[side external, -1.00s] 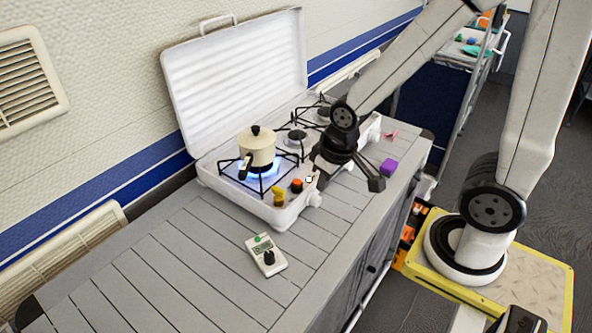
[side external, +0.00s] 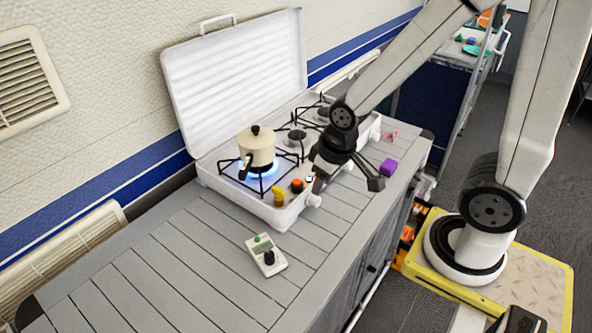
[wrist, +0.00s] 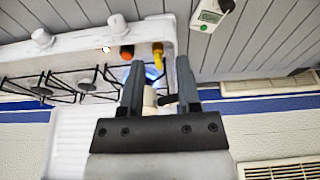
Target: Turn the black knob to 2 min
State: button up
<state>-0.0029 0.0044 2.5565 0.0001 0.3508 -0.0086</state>
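A white timer box (side external: 258,249) with a small green display lies on the grey slatted counter, in front of the stove. Its black knob (side external: 269,257) stands on the end nearer the camera. In the wrist view the timer (wrist: 207,16) is at the top right, with its knob (wrist: 226,5) partly cut off by the frame edge. My gripper (wrist: 160,60) is open, its two grey fingers apart, with nothing held between them. In the side view it is over the stove's front right, clear of the timer, its fingers partly hidden. The display digits are too small to read.
A white camping stove (side external: 245,203) with an open lid (side external: 238,80) stands behind the timer. A cream pot (side external: 257,147) sits over a lit blue flame. Yellow (side external: 278,196) and orange (side external: 297,185) knobs are on its front. A purple block (side external: 389,167) lies right. The left counter is clear.

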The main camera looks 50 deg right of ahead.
jog(key=shift+o, duration=1.2)
jog(key=shift+w+a+f, duration=0.1)
jog(key=shift+w+a, duration=0.05)
jog(key=n+g, duration=0.2)
jog(key=n, duration=1)
send_over(269, 253)
jog(key=d, duration=0.1)
notch_tip(269, 253, down, 7)
jog(key=shift+f, duration=0.15)
jog(key=shift+a+f+n+g, duration=0.35)
jog(key=shift+a+n, duration=0.2)
jog(key=shift+n, duration=0.25)
jog(key=shift+f, duration=0.15)
jog(key=shift+f, duration=3.8)
